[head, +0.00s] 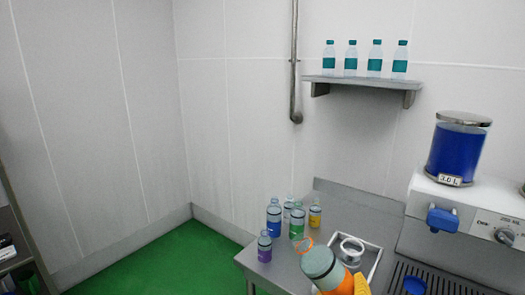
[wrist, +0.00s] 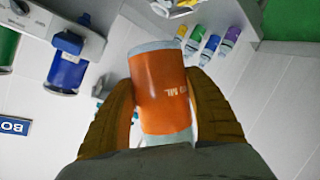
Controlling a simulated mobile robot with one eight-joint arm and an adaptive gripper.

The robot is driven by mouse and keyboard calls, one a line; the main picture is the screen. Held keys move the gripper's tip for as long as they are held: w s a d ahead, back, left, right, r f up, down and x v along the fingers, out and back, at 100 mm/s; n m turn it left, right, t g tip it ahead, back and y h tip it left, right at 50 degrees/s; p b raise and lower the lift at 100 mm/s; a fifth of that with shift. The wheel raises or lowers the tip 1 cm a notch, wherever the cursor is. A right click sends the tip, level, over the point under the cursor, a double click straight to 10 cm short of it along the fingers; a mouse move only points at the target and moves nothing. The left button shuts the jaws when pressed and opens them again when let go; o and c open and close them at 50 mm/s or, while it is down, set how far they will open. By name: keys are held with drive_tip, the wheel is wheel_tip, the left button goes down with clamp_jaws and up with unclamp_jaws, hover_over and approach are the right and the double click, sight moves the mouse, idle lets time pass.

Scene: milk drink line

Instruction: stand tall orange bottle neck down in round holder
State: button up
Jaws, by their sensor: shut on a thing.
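The tall orange bottle (wrist: 160,92) is between the two tan fingers of my gripper (wrist: 160,110) in the wrist view. Its orange label carries upside-down lettering, and a pale end shows beyond the label. In the head view the bottle (head: 320,262) is tilted at the bottom edge, pale end up and left, with an orange finger at its right. A white ring, which looks like the round holder (head: 352,244), sits in a pale tray (head: 374,262) just behind the bottle. The bottle hides part of the tray. The bottle's neck is not clearly visible.
Several small bottles with blue (head: 274,218), green (head: 297,222), purple (head: 264,247) and yellow (head: 315,215) labels stand on the metal table, left of the tray. A thin orange ring (head: 307,243) shows near them. A dispenser (head: 458,150) with blue liquid stands right.

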drive_tip(key=shift+d+r+m, duration=0.1)
drive_tip(key=shift+r+m, duration=0.05)
drive_tip(key=shift+m, duration=0.35)
drive_tip(key=shift+f+y, duration=0.2)
drive_tip(key=shift+y, duration=0.2)
drive_tip(key=shift+r+m+y+p, duration=0.25)
drive_tip(key=shift+m+y+p, duration=0.25)
drive_tip(key=shift+m+p, duration=0.3)
drive_tip(key=shift+f+m+y, duration=0.1)
drive_tip(key=shift+m+y, duration=0.5)
drive_tip(key=shift+m, duration=0.4)
drive_tip(key=shift+f+m, duration=0.15)
drive_tip(key=shift+m, duration=0.15)
drive_tip(key=shift+s, duration=0.1)
drive_tip(key=shift+s, duration=0.1)
drive_tip(key=shift+f, duration=0.1)
